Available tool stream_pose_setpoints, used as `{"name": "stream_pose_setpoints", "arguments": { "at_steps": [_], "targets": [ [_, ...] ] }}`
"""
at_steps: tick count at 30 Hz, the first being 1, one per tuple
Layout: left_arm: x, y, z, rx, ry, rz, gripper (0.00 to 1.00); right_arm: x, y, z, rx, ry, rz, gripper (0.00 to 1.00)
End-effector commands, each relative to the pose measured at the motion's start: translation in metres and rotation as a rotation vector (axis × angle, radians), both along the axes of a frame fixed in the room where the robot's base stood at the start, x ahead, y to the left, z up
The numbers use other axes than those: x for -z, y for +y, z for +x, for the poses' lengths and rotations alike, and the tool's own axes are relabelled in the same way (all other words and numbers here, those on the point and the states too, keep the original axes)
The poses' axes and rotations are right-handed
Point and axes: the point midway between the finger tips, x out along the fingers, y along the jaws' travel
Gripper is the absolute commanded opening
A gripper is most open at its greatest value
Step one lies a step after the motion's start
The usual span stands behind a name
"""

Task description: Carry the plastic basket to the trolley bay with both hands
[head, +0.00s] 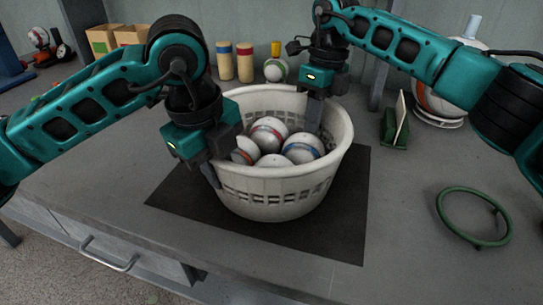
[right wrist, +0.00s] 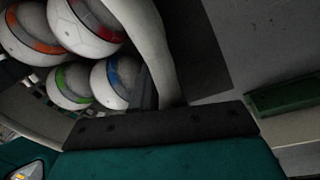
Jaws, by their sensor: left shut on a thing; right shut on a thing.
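The white plastic basket (head: 275,200) stands upright over the dark mat (head: 345,205) on the grey bench. I cannot tell whether its base touches the mat. It holds several white balls with coloured bands (head: 303,148). My left gripper (head: 211,172) is shut on the basket's near left rim. My right gripper (head: 315,112) is shut on the far right rim. In the right wrist view the pale rim (right wrist: 155,50) curves beside the balls (right wrist: 92,22), above the dark gripper body. The fingertips are partly hidden by the rim. I cannot pick out the trolley bay.
A green block with a pale panel (head: 396,124) stands right of the mat. The front left bench is clear.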

Motion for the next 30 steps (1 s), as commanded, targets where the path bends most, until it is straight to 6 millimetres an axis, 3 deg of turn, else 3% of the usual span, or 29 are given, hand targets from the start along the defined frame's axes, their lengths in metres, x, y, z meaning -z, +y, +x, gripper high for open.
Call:
{"name": "stream_pose_setpoints", "arguments": {
  "at_steps": [11, 24, 30],
  "targets": [
    [-0.007, 0.0, 0.0, 0.0, -0.002, -0.001, 0.0, -0.007, 0.0, 0.0, 0.0, -0.002, 0.001, 0.0],
    [-0.046, 0.0, 0.0, 0.0, -0.001, -0.001, 0.0, -0.046, 0.0, 0.0, 0.0, -0.002, 0.001, 0.0],
    [-0.052, 0.0, 0.0, 0.0, -0.001, -0.001, 0.0, -0.052, 0.0, 0.0, 0.001, -0.001, 0.0, 0.0]
  ]
}}
